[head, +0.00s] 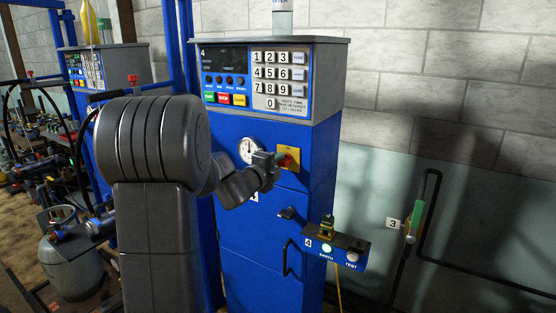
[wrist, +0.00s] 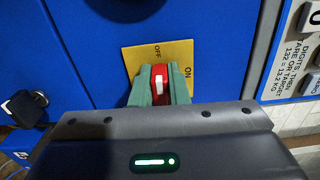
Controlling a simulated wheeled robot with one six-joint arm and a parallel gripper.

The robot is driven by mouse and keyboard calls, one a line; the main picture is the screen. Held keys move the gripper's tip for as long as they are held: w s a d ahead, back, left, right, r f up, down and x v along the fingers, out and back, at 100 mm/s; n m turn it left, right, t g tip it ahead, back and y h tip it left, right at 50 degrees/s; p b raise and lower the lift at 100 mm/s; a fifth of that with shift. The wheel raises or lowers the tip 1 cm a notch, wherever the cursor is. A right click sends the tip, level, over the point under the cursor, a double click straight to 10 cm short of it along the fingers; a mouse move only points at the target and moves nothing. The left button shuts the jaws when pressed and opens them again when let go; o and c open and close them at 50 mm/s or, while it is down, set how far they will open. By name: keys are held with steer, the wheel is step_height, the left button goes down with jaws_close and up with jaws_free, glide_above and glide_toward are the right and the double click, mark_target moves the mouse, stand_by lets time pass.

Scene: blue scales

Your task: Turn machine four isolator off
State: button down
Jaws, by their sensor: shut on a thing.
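The isolator is a red rotary knob (wrist: 159,78) on a yellow plate (wrist: 183,50) on the blue front of machine four (head: 262,137). In the wrist view the plate reads OFF near its top and ON at its right. My gripper (wrist: 160,86) has its green fingers on both sides of the knob, shut on it. A white mark shows on the knob; which label it points to is not clear. In the head view the knob (head: 285,161) and plate (head: 294,153) show just beyond my gripper (head: 275,161).
A keypad (head: 279,79) and a round gauge (head: 249,150) are above and left of the isolator. A black handle (head: 287,213) and a small box with an EARTH light (head: 337,246) are lower down. A pipe valve marked 3 (head: 416,219) is on the right wall.

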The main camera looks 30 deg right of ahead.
steer(key=shift+f+n, duration=0.15)
steer(key=shift+n, duration=0.15)
steer(key=c, duration=1.4)
jaws_free()
steer(key=shift+a, duration=0.1)
steer(key=b+v, duration=0.2)
steer(key=v, duration=1.1)
steer(key=shift+s+a, duration=0.2)
steer(key=shift+a, duration=0.05)
steer(key=p+x, duration=0.2)
steer(key=x, duration=1.2)
steer(key=shift+a, duration=0.1)
